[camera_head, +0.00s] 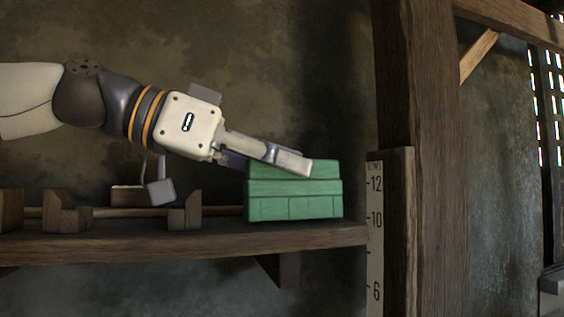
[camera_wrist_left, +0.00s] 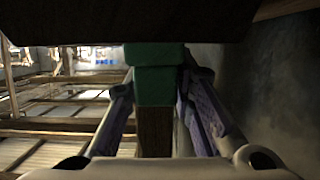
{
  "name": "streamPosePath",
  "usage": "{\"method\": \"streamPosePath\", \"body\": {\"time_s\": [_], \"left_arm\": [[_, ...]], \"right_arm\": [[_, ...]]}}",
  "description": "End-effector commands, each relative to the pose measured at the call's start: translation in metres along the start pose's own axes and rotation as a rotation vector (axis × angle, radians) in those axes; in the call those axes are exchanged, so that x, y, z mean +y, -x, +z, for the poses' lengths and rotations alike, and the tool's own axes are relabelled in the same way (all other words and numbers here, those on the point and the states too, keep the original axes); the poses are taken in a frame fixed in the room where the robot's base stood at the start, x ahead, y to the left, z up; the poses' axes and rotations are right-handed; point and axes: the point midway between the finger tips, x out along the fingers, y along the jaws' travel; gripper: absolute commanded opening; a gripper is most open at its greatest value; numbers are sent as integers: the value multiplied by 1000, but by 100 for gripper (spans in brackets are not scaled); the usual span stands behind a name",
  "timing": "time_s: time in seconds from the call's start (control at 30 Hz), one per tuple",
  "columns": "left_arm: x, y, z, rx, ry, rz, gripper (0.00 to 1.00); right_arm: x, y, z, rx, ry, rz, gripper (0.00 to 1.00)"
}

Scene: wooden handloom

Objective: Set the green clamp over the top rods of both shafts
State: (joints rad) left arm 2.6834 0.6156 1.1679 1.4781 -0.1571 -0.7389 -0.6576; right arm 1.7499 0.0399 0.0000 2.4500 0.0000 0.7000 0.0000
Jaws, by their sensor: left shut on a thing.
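The green clamp (camera_head: 293,207) is a blocky green piece at the right end of a wooden shelf, and it looks to rest on the shelf or just above it. My left gripper (camera_head: 288,160) reaches down to it from the left and is shut on its upper part. In the left wrist view, the clamp (camera_wrist_left: 154,87) sits between the two fingers of my left gripper (camera_wrist_left: 160,78). The clamp's underside is hidden. I cannot pick out the shafts or their top rods for sure. My right gripper is not in view.
The wooden shelf (camera_head: 180,243) also holds small notched wooden blocks (camera_head: 186,216) and a thin rod (camera_head: 225,211). A thick wooden post (camera_head: 435,150) with a numbered scale (camera_head: 375,230) stands just right of the shelf. Wooden beams (camera_wrist_left: 60,128) show in the left wrist view.

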Motion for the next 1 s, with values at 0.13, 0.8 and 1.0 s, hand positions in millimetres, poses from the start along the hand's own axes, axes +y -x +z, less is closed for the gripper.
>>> {"method": "streamPosePath", "body": {"time_s": [0.13, 0.8, 1.0], "left_arm": [[2, 0, 0, 3, -4, -1, 0], [1, 2, 4, 3, -1, -1, 43], [0, 49, 4, 7, -2, -4, 43]], "right_arm": [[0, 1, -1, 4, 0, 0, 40], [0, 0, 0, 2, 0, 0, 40], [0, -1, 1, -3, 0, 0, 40]]}}
